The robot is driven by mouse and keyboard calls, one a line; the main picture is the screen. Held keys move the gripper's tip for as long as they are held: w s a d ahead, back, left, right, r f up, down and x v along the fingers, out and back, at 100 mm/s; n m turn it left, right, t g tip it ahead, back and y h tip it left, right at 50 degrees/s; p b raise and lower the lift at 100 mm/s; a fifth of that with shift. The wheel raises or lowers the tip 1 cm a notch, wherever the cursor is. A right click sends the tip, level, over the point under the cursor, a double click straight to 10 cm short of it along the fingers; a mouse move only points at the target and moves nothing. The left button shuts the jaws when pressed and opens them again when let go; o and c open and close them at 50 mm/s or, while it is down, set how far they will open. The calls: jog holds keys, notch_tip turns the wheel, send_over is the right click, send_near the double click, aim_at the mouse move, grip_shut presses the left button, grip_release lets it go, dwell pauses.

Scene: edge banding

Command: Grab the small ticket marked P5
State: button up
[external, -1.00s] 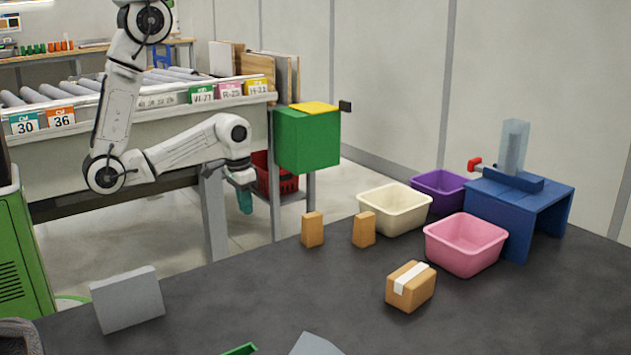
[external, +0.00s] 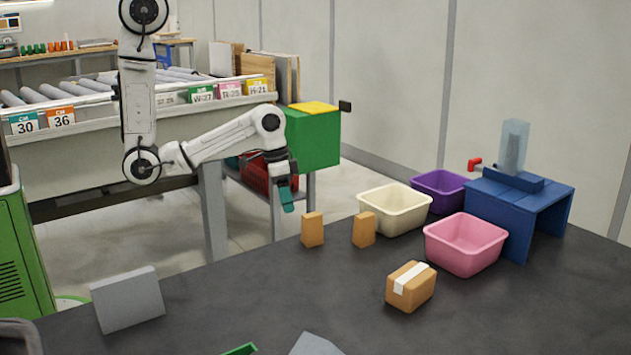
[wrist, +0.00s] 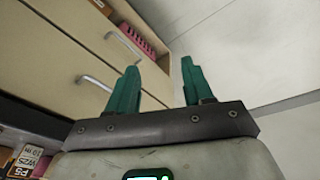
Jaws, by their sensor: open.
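My gripper (external: 287,207) hangs at the end of the bent arm, beyond the far edge of the dark table and left of the orange blocks. In the wrist view its two teal fingers (wrist: 160,78) are spread apart with nothing between them. A small pale label (wrist: 28,158) at the lower left edge of the wrist view seems to carry the mark P5 among other print. It is small and partly cut off, so I cannot be sure. It lies well away from the fingers. No P5 mark is readable in the external view.
Two orange blocks (external: 312,230), a taped carton (external: 411,287), a cream bin (external: 394,223), a pink bin (external: 466,257) and a purple bin (external: 437,203) stand on the table. A blue stand (external: 522,197) is at right. The wrist view shows drawers with handles (wrist: 98,83).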

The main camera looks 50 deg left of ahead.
jog(key=w+d+r+m+h+p, duration=0.1)
jog(key=d+r+m, duration=0.25)
jog(key=d, duration=0.45)
jog(key=w+d+r+m+h+p, duration=0.1)
jog(key=d+r+m+p, duration=0.15)
jog(key=d+r, duration=0.4)
jog(key=m+g+p, duration=0.1)
jog(key=m+g, duration=0.1)
jog(key=m, duration=0.5)
send_near(364, 214)
jog(key=x, duration=0.7)
jog(key=shift+d, duration=0.25)
jog(key=shift+h, duration=0.3)
jog(key=shift+a+p+x, duration=0.15)
jog(key=shift+p+x, duration=0.1)
jog(key=shift+x, duration=1.1)
jog(key=shift+a+p+x, duration=0.15)
jog(key=shift+p+x, duration=0.05)
jog(key=shift+x, duration=1.2)
jog(key=shift+f, duration=0.15)
jog(key=c, duration=0.7)
